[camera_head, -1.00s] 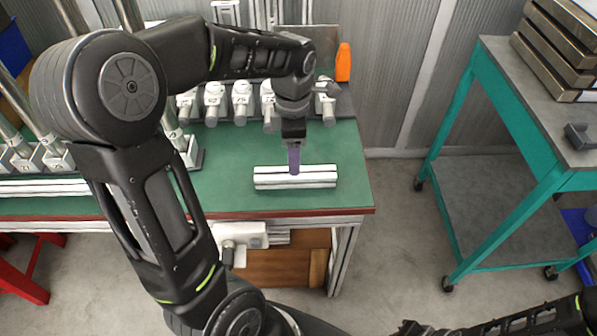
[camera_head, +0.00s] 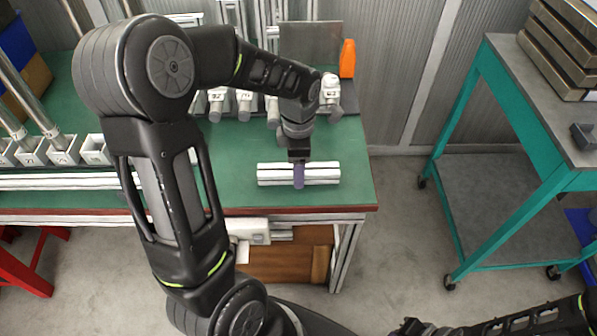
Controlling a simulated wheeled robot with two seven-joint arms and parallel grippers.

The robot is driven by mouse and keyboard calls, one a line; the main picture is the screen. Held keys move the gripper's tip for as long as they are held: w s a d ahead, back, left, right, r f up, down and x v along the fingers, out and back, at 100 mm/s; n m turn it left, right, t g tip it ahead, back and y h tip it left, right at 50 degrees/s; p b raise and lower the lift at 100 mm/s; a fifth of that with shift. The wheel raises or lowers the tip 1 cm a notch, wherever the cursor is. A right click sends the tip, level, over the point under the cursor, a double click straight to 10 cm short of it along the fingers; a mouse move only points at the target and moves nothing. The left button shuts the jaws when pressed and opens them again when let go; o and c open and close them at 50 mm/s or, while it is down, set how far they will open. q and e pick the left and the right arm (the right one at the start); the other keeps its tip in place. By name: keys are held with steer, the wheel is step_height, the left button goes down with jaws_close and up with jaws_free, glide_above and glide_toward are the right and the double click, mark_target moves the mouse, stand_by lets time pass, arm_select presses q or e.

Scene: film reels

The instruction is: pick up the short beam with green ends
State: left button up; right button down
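A short white beam (camera_head: 325,174) lies level on the green table near its right end. I cannot make out green on its ends at this size. My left gripper (camera_head: 299,177) points down at the middle of the beam. Its purple fingers overlap the beam's near side in the view and hide a part of it. I see the fingers as one narrow shape, so I cannot tell whether they are open or closed around the beam. My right gripper (camera_head: 412,328) is low at the bottom edge, away from the table, and too dark to read its state.
The green table (camera_head: 255,198) holds white clamp-like fittings (camera_head: 243,103) and an orange object (camera_head: 347,59) at the back. Longer white beams (camera_head: 70,181) lie at the left. A teal cart (camera_head: 509,116) with stacked metal bars (camera_head: 562,58) stands at the right, across clear floor.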

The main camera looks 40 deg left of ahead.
arm_select(q)
steer(key=shift+f, duration=0.65)
steer(key=shift+c, duration=0.3)
jaws_close()
stand_by(0.3)
